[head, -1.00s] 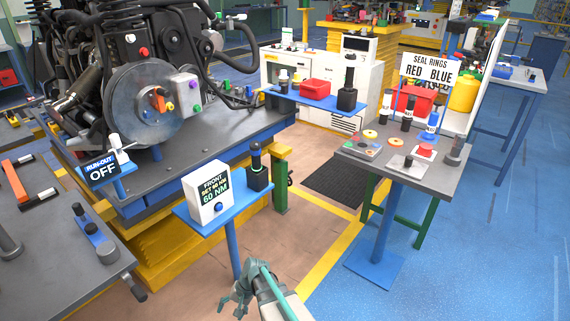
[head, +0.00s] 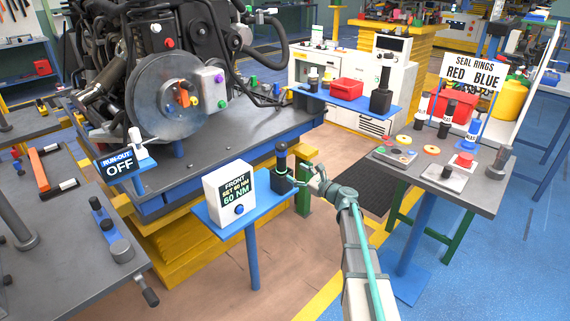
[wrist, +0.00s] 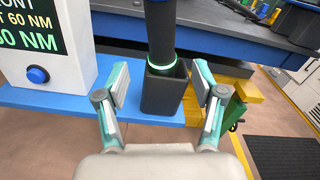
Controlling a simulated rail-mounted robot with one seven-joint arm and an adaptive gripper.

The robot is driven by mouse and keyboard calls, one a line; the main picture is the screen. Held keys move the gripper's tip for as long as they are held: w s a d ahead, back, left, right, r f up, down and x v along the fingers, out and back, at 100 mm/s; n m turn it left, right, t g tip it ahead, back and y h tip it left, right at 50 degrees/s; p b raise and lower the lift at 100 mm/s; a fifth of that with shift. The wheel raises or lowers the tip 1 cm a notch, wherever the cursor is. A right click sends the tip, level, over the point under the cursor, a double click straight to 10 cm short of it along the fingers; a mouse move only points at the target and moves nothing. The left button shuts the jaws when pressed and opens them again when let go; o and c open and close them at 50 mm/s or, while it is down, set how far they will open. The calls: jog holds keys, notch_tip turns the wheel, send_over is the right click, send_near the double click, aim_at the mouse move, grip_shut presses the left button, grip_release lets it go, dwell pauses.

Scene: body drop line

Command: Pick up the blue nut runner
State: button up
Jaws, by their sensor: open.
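A dark upright tool, apparently the nut runner (head: 281,157), stands in a black holster (head: 280,184) on a small blue shelf (head: 262,199). It looks nearly black, with little blue showing. In the wrist view its dark shaft (wrist: 160,32) has a glowing green ring just above the holster mouth; its top is out of frame and its lower end is hidden in the holster (wrist: 164,94). My gripper (head: 303,178) is open just right of the holster in the head view. In the wrist view the fingers of my gripper (wrist: 161,92) lie either side of the holster, without visible contact.
A white box reading 60 NM (head: 230,193) stands left of the holster on the same shelf. A grey engine table (head: 225,137) lies behind. The seal-ring table (head: 485,196) is at right. Another dark tool (head: 381,92) stands on the farther blue shelf.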

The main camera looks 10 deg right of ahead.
aim_at(285, 165)
jog(key=p+x, duration=0.1)
jog(key=x, duration=0.8)
jog(key=shift+w, duration=0.1)
grip_shut()
jog(key=shift+r, duration=0.15)
